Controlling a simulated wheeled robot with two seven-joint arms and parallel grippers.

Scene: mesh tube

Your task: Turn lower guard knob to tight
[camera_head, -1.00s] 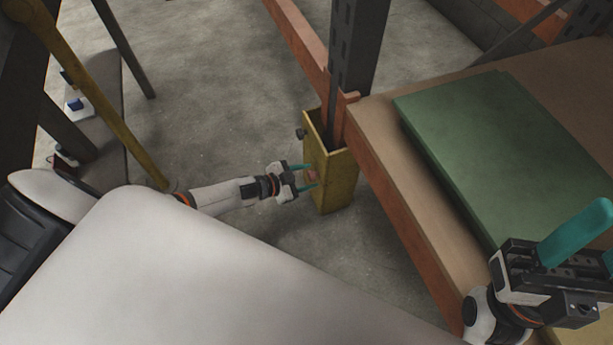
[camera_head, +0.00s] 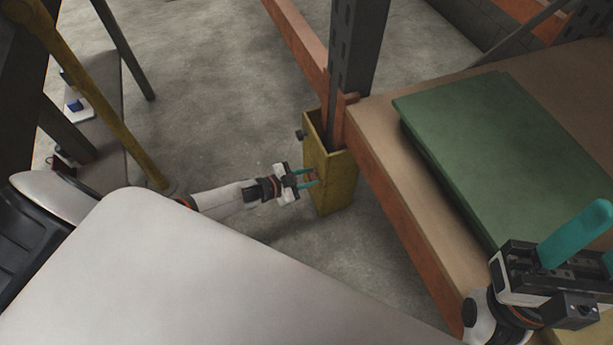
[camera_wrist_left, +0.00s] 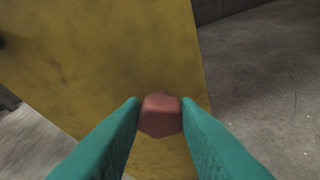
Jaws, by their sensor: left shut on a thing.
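The yellow guard (camera_head: 331,185) stands on the floor around the foot of a grey rack upright. A small reddish knob (camera_wrist_left: 160,115) sticks out of its face, low in the left wrist view. My left gripper (camera_head: 312,177) reaches in from the left, and its teal fingers are closed on the knob's two sides. In the head view the fingers largely cover the knob. The knob's turn angle cannot be read. My right gripper (camera_head: 592,250) is at the lower right above the shelf, open and empty, partly cut off by the frame edge.
A dark knob (camera_head: 300,135) sits higher on the guard's left side. The orange-edged shelf (camera_head: 400,215) with a green slab (camera_head: 490,145) is on the right. A yellow post (camera_head: 110,120) stands at left.

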